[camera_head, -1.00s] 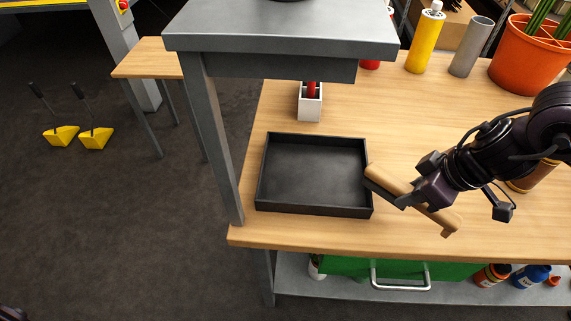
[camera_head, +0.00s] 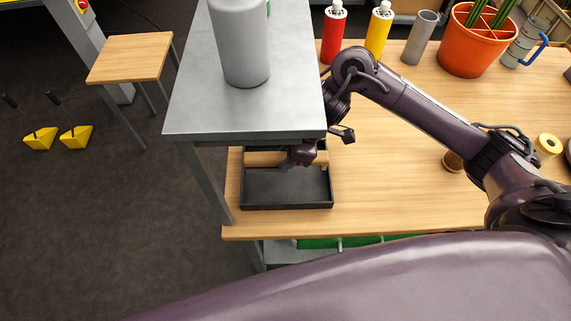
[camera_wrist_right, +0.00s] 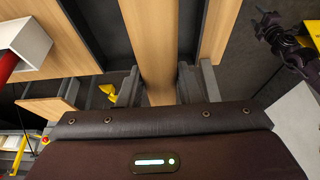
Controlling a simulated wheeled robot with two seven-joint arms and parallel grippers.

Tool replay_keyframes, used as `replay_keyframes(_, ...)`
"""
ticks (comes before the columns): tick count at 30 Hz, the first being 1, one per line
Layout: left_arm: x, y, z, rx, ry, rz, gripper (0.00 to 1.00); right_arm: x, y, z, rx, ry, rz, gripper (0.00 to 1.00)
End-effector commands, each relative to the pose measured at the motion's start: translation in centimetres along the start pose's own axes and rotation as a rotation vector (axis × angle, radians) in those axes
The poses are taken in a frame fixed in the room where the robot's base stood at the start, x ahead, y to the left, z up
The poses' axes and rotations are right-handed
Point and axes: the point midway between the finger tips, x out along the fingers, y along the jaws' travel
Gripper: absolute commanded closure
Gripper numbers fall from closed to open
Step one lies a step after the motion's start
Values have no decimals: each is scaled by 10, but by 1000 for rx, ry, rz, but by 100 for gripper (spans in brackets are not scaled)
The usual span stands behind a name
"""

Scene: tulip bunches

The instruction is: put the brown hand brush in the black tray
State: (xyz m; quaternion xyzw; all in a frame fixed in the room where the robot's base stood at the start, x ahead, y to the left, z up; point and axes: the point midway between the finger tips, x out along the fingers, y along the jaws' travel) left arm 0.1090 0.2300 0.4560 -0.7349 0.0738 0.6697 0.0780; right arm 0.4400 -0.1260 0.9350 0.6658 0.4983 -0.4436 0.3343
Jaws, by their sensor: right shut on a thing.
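The brown hand brush (camera_head: 264,159) is held in my right gripper (camera_head: 297,159), over the rear part of the black tray (camera_head: 286,206) in the head view. In the right wrist view, the brush (camera_wrist_right: 156,60) runs between the two fingers of my right gripper (camera_wrist_right: 158,88), with dark tray surface (camera_wrist_right: 98,25) on both sides of it. I cannot tell whether the brush touches the tray floor. The raised grey shelf hides the tray's back edge. A dark arm of mine with a gripper-like end (camera_wrist_right: 268,24) shows at the wrist view's upper right; its jaws are unclear.
The grey raised shelf (camera_head: 190,95) overhangs the tray, with a grey bottle (camera_head: 242,45) on it. Red (camera_head: 333,35) and yellow (camera_head: 378,32) bottles, a grey cylinder (camera_head: 419,38) and an orange pot (camera_head: 468,42) stand behind on the wooden table (camera_head: 390,190).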

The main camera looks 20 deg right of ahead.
Motion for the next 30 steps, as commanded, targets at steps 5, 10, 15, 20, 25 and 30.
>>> replay_keyframes(5,10,0,2,0,0,0,46,31,-4,12,2,0,-11,89)
replay_keyframes(10,16,0,2,0,0,0,46,53,-2,21,0,0,-6,89)
replay_keyframes(15,16,0,2,0,0,0,46,67,-2,28,-1,-2,-7,89)
replay_keyframes(20,18,0,2,0,0,0,46,88,-2,36,-1,-1,-6,89)
replay_keyframes(25,18,0,2,0,0,0,46,93,-1,38,-3,0,-3,89)
replay_keyframes(30,18,1,2,0,0,1,46,93,-1,38,-3,0,-3,89)
